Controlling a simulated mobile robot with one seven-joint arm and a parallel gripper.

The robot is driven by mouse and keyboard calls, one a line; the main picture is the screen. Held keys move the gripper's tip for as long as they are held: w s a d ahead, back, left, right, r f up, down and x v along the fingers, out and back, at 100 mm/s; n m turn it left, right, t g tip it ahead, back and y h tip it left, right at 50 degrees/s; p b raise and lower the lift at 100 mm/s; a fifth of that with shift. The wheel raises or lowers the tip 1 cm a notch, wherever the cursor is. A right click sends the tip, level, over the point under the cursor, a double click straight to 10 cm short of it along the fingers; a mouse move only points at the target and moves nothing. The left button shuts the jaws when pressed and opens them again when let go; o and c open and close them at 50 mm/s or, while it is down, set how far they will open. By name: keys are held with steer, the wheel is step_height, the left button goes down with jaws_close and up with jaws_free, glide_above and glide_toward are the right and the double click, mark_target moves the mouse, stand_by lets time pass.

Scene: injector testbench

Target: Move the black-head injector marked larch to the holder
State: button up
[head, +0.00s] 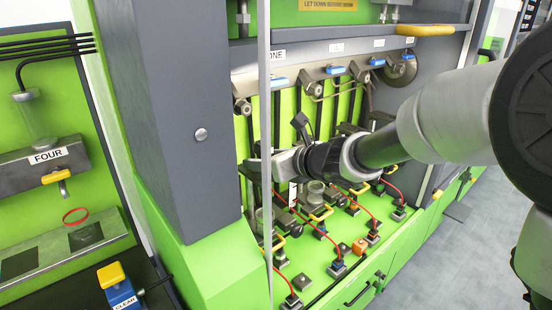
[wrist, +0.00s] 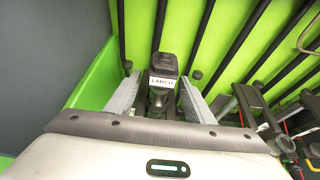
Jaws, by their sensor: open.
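The injector marked LARCH (wrist: 163,62) has a black head and a white label. It stands against the green back wall in the wrist view, near the left corner. My gripper (wrist: 159,92) is open, with one finger on each side of the injector's body below the label. I cannot tell whether either finger touches it. In the head view my gripper (head: 262,168) is inside the bench at its left end, partly behind the glass edge, and the injector is not clearly visible there. I cannot tell which fitting is the holder.
A grey pillar (head: 160,110) and green side wall stand close on the left. Blue-handled valves (head: 335,70) line the rail above. Other dark fittings (wrist: 250,105) stand right of my gripper.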

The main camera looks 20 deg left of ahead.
steer(key=v, duration=1.7)
steer(key=w+d+r+m+t+h, duration=0.3)
steer(key=d+m+t, duration=0.1)
steer(key=d+m, duration=0.35)
steer(key=w+d+r+m+t+h, duration=0.3)
steer(key=d+m, duration=0.3)
steer(key=m, duration=0.2)
steer(key=s+d+m+h, duration=0.3)
steer(key=d+m+h, duration=0.3)
steer(key=d+m, duration=0.6)
steer(key=s+d+f+m+g+h+p, duration=0.15)
steer(key=s+d+f+m+g, duration=0.35)
steer(key=s+m, duration=0.6)
steer(key=s+a+f+m+g+y, duration=0.1)
steer(key=s+a+f+m+g, duration=0.1)
steer(key=s+f+m, duration=0.3)
steer(key=s+m, duration=0.3)
steer(key=m, duration=0.2)
steer(key=shift+s+f, duration=0.2)
steer(key=shift+f, duration=0.15)
steer(key=shift+a+y, duration=0.15)
steer(key=shift+y, duration=0.1)
